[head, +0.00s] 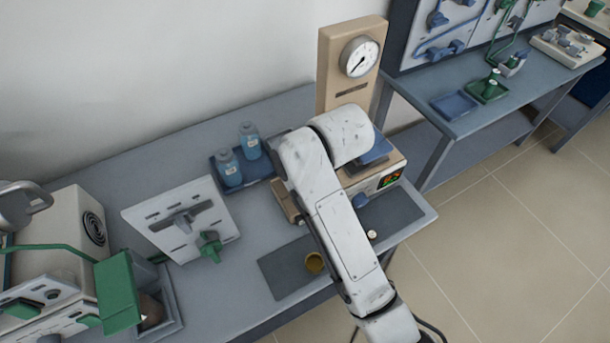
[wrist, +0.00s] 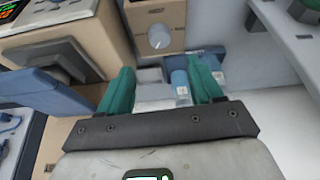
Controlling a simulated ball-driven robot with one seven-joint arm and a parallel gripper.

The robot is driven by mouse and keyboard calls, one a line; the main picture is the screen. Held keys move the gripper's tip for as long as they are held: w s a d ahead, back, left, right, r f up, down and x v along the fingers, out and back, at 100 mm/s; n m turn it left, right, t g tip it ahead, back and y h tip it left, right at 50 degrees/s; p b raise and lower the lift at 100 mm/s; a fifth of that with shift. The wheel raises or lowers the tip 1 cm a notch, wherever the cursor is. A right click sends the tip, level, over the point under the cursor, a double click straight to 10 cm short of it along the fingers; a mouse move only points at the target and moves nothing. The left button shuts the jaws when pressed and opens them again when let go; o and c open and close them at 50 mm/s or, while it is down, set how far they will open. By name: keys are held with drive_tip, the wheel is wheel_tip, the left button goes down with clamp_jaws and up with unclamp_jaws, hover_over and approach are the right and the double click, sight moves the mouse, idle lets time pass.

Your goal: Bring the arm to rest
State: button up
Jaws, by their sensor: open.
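My white arm reaches up from the bottom of the head view over the right part of the grey bench (head: 120,180) and bends at its top. Its far end is hidden behind the arm itself there, so my gripper does not show in that view. In the wrist view my gripper (wrist: 160,88) has two green fingers standing well apart on a dark bar. It is open, and I see nothing held between the fingers. Blue bottle-like objects (wrist: 180,84) show beyond and between the fingers; their distance is hard to judge.
Two blue bottles (head: 228,168) stand in a dark blue tray. A beige stand with a round gauge (head: 360,56) rises behind my arm, beside a device with a lit display (head: 390,180). Open floor (head: 510,250) lies right.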

idle(0.6)
drive_tip(key=s+d+f+m, duration=0.3)
drive_tip(key=s+d+f, duration=0.4)
drive_tip(key=d, duration=0.3)
drive_tip(key=s+d+f+m+g+h, duration=0.1)
drive_tip(key=s+d+f+m, duration=0.1)
drive_tip(key=s+d, duration=0.8)
drive_tip(key=s+d+f+m+g+h, duration=0.1)
drive_tip(key=s+d+f+m+h, duration=0.1)
drive_tip(key=s+d, duration=0.8)
drive_tip(key=s+f+m, duration=0.1)
drive_tip(key=s, duration=0.3)
drive_tip(key=shift+s+d+g, duration=0.15)
drive_tip(key=shift+s+g, duration=0.15)
